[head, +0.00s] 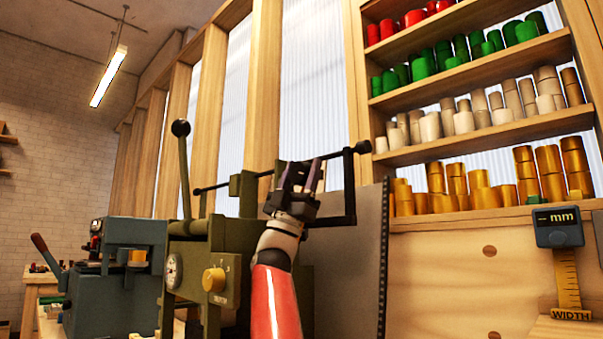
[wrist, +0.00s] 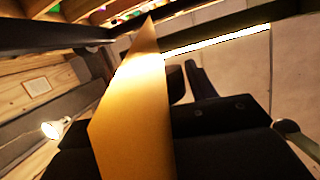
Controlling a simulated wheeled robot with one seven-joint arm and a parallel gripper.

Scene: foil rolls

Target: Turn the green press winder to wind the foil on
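The olive-green press (head: 225,255) stands in the middle of the head view, with a ball-topped lever (head: 185,165) and a yellow knob (head: 214,280). A thin dark rod with end knobs (head: 335,155) slants above it. A black cranked bar (head: 350,195) drops from the rod's right end; I cannot tell which part is the winder. My gripper (head: 300,178) points up before the rod, its two fingers apart; contact is unclear. In the wrist view, a gold foil-like strip (wrist: 135,115) covers much of the gripper, and dark finger parts (wrist: 188,82) show beside it.
Shelves (head: 480,135) of red, green, pale and gold rolls are at right. A grey panel (head: 350,270) stands right of my arm. A width gauge (head: 560,230) is at far right.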

